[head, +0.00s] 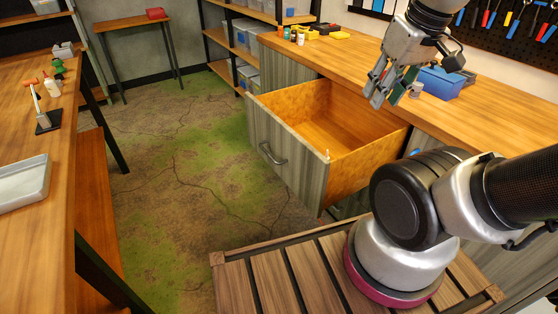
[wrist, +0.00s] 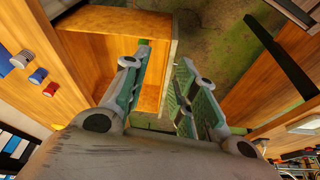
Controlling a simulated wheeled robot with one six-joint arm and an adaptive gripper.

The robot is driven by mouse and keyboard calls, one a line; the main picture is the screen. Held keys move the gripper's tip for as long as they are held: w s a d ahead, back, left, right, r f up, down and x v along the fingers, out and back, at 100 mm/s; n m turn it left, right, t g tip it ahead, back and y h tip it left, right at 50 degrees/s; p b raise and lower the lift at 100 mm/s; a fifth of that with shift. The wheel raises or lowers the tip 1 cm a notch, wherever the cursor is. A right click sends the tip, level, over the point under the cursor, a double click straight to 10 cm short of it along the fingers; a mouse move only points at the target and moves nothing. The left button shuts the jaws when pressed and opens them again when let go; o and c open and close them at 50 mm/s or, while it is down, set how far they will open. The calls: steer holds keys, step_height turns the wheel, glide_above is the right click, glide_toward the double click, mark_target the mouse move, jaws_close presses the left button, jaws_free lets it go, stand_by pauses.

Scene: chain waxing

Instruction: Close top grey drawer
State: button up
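The top grey drawer (head: 290,160) is pulled far out of the counter cabinet, and its wooden inside looks empty. Its grey wood-grain front carries a dark metal handle (head: 271,154). My gripper (head: 382,88) is above the right part of the drawer, near the counter edge, apart from the drawer and handle. Its fingers are spread with nothing between them. The handle is not clear in the wrist view.
The wooden counter (head: 340,60) holds small bottles, a yellow item and a blue box (head: 441,82) near my gripper. A workbench (head: 40,130) with a grey tray (head: 24,184) stands at left. The floor (head: 180,165) in front of the drawer is clear.

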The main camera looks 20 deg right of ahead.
steer(key=w+a+f+n+g+h, duration=0.1)
steer(key=w+a+f+n+g, duration=0.1)
steer(key=a+f, duration=0.2)
steer(key=w+a+f+n+g+h, duration=0.1)
steer(key=w+a+f+n+g, duration=0.1)
steer(key=f, duration=0.3)
steer(key=w+a+f+n+g+h, duration=0.1)
steer(key=w+a+f+n+h, duration=0.1)
steer(key=w+a+f+n, duration=0.1)
steer(key=shift+w+a+f+n+g, duration=0.1)
steer(key=shift+a+f+n+g, duration=0.25)
steer(key=shift+a, duration=0.3)
steer(key=shift+a+f+n+g, duration=0.15)
steer(key=shift+a+f, duration=0.25)
steer(key=shift+a, duration=0.25)
jaws_close()
steer(key=w+a+f+n+t+h, duration=0.1)
steer(key=w+a+f+n+h, duration=0.2)
steer(key=f, duration=0.4)
steer(key=w+a+f+n+t+h, duration=0.1)
steer(key=a+f+n+h, duration=0.1)
steer(key=a+f+n, duration=0.45)
steer(key=n+t, duration=0.3)
glide_toward(295, 178)
steer(key=shift+x, duration=2.15)
